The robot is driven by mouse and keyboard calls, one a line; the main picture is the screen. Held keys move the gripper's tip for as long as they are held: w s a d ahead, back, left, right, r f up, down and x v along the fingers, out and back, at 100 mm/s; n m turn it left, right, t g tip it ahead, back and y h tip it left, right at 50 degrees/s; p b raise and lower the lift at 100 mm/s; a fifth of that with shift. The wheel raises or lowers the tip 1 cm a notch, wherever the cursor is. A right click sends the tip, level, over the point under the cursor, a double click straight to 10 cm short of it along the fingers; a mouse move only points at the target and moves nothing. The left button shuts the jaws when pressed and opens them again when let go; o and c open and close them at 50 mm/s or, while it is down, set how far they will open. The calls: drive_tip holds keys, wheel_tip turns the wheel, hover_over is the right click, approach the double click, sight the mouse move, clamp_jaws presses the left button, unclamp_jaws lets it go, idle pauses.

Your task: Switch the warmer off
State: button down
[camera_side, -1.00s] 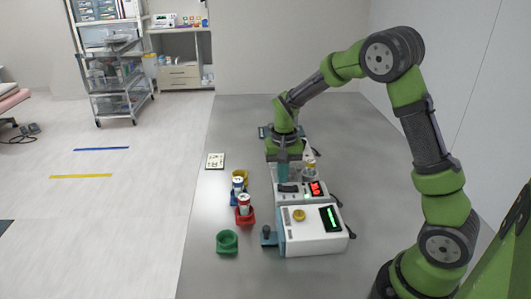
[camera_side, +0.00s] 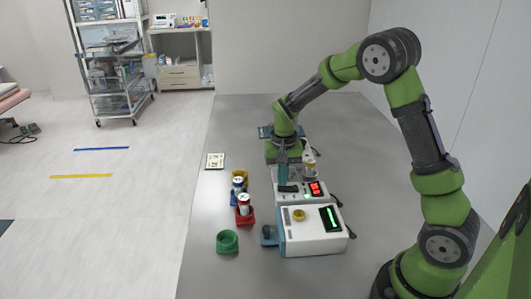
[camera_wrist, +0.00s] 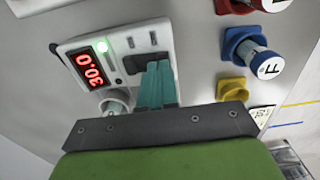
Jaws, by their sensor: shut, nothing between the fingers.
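The warmer, a small white unit with a red display (camera_side: 315,188), stands on the table under my gripper. In the wrist view the warmer (camera_wrist: 122,70) shows its red display (camera_wrist: 91,67) reading 30.0 and a lit green lamp (camera_wrist: 102,46). A dark rocker-like part (camera_side: 288,188) lies on its top at the left, and my fingertips partly hide it in the wrist view. My gripper (camera_side: 283,184) points down, its teal fingers together and empty. In the wrist view the fingertips (camera_wrist: 157,66) are over this dark part; whether they touch it I cannot tell.
A larger white unit with a green display (camera_side: 330,218) and yellow knob (camera_side: 299,215) stands just in front. Red (camera_side: 245,216), blue (camera_side: 237,190) and green (camera_side: 227,241) holders stand to the left. A clear jar (camera_side: 309,172) is at the warmer's back right.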

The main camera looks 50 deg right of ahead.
drive_tip(key=shift+f, duration=0.55)
drive_tip(key=shift+r, duration=3.55)
drive_tip(key=shift+f, duration=0.2)
drive_tip(key=s+a+r+n+t+y, duration=0.1)
drive_tip(key=s+a+r+n+t, duration=0.1)
drive_tip(key=s+a+r, duration=0.3)
drive_tip(key=s+a+r+n+t+y, duration=0.1)
drive_tip(key=s+a+r+n+t, duration=0.2)
drive_tip(key=s, duration=0.9)
drive_tip(key=a+r+t, duration=0.2)
drive_tip(key=a+r, duration=0.1)
drive_tip(key=r, duration=0.1)
drive_tip(key=shift+s+r, duration=0.3)
drive_tip(key=shift+s, duration=0.1)
